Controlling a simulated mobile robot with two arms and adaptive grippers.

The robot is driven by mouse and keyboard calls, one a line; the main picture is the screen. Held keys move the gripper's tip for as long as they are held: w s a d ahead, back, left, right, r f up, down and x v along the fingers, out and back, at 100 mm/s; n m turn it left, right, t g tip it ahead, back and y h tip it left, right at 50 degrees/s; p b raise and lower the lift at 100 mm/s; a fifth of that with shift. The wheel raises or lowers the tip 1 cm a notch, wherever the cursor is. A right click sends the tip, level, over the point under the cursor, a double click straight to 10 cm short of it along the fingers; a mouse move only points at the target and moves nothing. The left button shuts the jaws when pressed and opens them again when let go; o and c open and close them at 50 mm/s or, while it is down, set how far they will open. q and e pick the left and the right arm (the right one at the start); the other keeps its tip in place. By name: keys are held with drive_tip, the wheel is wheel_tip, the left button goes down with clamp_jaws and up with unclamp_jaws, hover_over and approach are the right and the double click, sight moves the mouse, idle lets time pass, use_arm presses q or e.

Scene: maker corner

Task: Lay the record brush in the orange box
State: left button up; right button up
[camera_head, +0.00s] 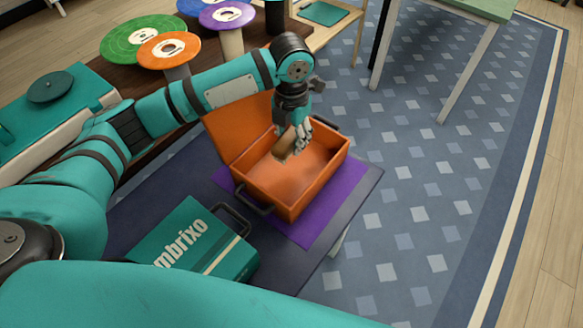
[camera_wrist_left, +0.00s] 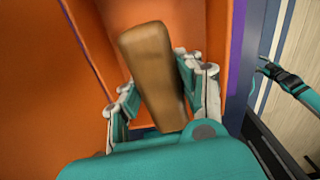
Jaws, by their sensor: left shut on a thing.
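The orange box (camera_head: 318,190) stands with its lid open on a purple mat on a dark table. My left gripper (camera_head: 293,146) reaches down over the inside of the box. It is shut on the record brush (camera_head: 281,153), a brown, wood-like block. In the left wrist view, the brush (camera_wrist_left: 152,70) sits between the two fingers, with the orange box floor (camera_wrist_left: 195,22) behind it. I cannot tell whether the brush touches the box floor. My right gripper is not in view.
A teal case with white lettering (camera_head: 200,245) lies in front of the box. Behind the arm are a green disc (camera_head: 130,38) and an orange disc (camera_head: 168,50) on stands. The purple mat (camera_head: 318,232) shows around the box. Patterned carpet is clear at right.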

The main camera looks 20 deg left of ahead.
sight(292, 169)
use_arm(q)
drive_tip(key=shift+w+m, duration=0.1)
drive_tip(key=shift+m, duration=0.3)
drive_tip(key=shift+f, duration=0.35)
wheel_tip(292, 169, down, 9)
drive_tip(key=shift+f, duration=0.2)
drive_tip(key=o, duration=1.2)
drive_tip(key=shift+f, duration=0.15)
drive_tip(key=shift+c, duration=0.2)
wheel_tip(292, 169, up, 12)
drive_tip(key=shift+r, duration=0.2)
